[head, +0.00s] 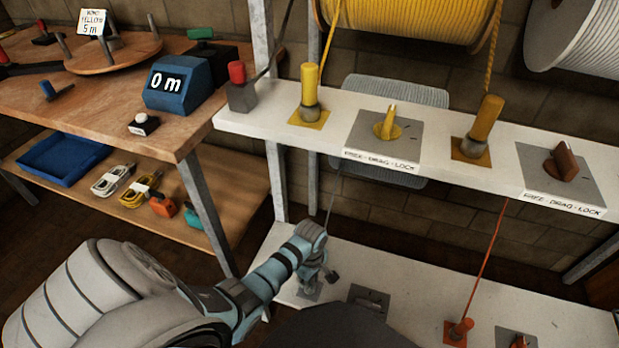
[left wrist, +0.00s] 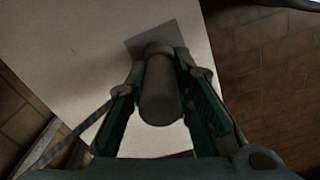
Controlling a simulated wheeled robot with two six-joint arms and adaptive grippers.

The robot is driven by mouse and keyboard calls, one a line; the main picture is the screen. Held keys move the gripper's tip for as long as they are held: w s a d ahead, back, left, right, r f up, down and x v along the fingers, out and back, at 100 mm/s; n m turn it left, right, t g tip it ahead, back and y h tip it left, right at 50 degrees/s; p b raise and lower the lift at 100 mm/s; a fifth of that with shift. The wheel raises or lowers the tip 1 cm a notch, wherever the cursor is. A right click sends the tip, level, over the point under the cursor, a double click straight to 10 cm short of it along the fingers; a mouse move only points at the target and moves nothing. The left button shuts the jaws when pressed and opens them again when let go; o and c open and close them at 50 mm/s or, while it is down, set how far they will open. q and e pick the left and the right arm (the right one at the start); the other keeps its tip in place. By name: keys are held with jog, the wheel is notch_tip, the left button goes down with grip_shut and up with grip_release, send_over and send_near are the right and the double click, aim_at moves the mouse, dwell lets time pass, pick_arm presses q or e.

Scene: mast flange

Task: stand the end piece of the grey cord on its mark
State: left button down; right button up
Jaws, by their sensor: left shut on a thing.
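My left gripper (head: 318,275) reaches down over the left part of the lower white shelf (head: 412,290). In the left wrist view its two fingers (left wrist: 160,100) are shut on the grey cylindrical end piece (left wrist: 159,95), one on each side. The end piece's far end lies over the grey square mark (left wrist: 140,43) on the white board. I cannot tell whether it touches the mark. In the head view the mark (head: 306,292) shows just below the gripper, and the fingers mostly hide the end piece. The thin grey cord (head: 333,198) runs up from the gripper. My right gripper is not in view.
A grey lever plate (head: 369,299) lies just right of the mark. The upper shelf (head: 275,127) carries yellow end pieces and lever plates above. A metal post (head: 275,180) stands behind, left of the gripper.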

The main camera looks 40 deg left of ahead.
pick_arm(q)
jog(key=c, duration=1.8)
grip_release()
jog(key=shift+f, duration=0.15)
jog(key=o, duration=0.4)
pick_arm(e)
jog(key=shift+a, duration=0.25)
pick_arm(q)
notch_tip(320, 180, up, 6)
jog(key=p, duration=0.3)
jog(key=shift+p, duration=0.4)
notch_tip(320, 180, up, 6)
jog(key=p, duration=0.3)
jog(key=shift+f, duration=0.1)
jog(key=shift+r, duration=0.35)
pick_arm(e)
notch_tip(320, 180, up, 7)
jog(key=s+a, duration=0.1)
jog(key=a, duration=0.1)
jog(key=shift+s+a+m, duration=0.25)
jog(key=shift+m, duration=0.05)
